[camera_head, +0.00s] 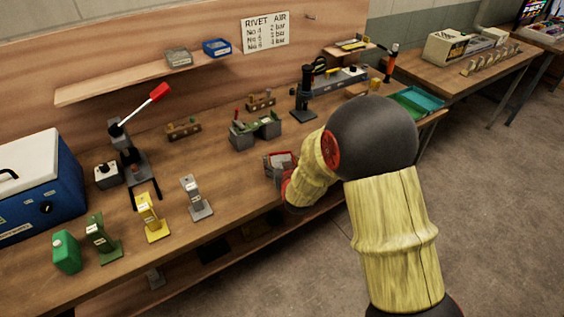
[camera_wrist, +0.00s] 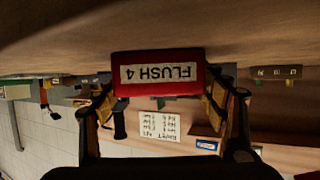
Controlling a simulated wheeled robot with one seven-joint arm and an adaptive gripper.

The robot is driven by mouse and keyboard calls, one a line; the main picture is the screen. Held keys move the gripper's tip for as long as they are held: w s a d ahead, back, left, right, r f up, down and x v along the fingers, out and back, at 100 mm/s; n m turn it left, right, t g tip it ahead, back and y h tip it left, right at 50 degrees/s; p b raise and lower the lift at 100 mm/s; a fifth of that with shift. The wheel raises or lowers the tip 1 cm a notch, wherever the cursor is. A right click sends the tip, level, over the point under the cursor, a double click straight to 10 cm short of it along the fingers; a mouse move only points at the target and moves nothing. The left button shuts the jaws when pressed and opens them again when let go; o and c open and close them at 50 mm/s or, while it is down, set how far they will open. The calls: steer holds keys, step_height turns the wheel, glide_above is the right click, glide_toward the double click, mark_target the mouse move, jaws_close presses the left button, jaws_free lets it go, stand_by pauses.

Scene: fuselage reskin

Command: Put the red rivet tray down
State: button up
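The red rivet tray (camera_wrist: 158,88), with a white label reading FLUSH 4 upside down, fills the middle of the wrist view between the two fingers of my gripper (camera_wrist: 160,98). The fingers close on its left and right sides. In the head view the tray (camera_head: 281,160) shows at the bench's front part, just beyond my wrist, which hides some of it and most of my gripper. The tray is at or just above the wooden bench top (camera_head: 225,165); whether it touches the wood I cannot tell.
A grey and green fixture (camera_head: 256,130) stands behind the tray. A grey stand (camera_head: 196,198) and a yellow stand (camera_head: 152,218) are to the left. A black press (camera_head: 304,95) and a teal tray (camera_head: 417,102) are to the right. Bare wood lies left of the red tray.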

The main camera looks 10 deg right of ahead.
steer(key=shift+o, duration=0.9)
steer(key=shift+r, duration=0.15)
steer(key=shift+s+r, duration=0.15)
steer(key=shift+s, duration=0.05)
steer(key=p+v, duration=0.3)
steer(key=v, duration=0.8)
steer(key=shift+s, duration=0.2)
steer(key=s+r+g+y, duration=0.1)
steer(key=s+r+g, duration=0.15)
steer(key=r, duration=0.35)
steer(key=s+r+g, duration=0.2)
steer(key=s+r, duration=0.3)
steer(key=s, duration=0.8)
steer(key=s+d+r+n+g, duration=0.1)
steer(key=s+r+g, duration=0.2)
steer(key=s, duration=1.1)
step_height(320, 180, up, 3)
steer(key=shift+s+r, duration=0.1)
steer(key=shift+s, duration=0.15)
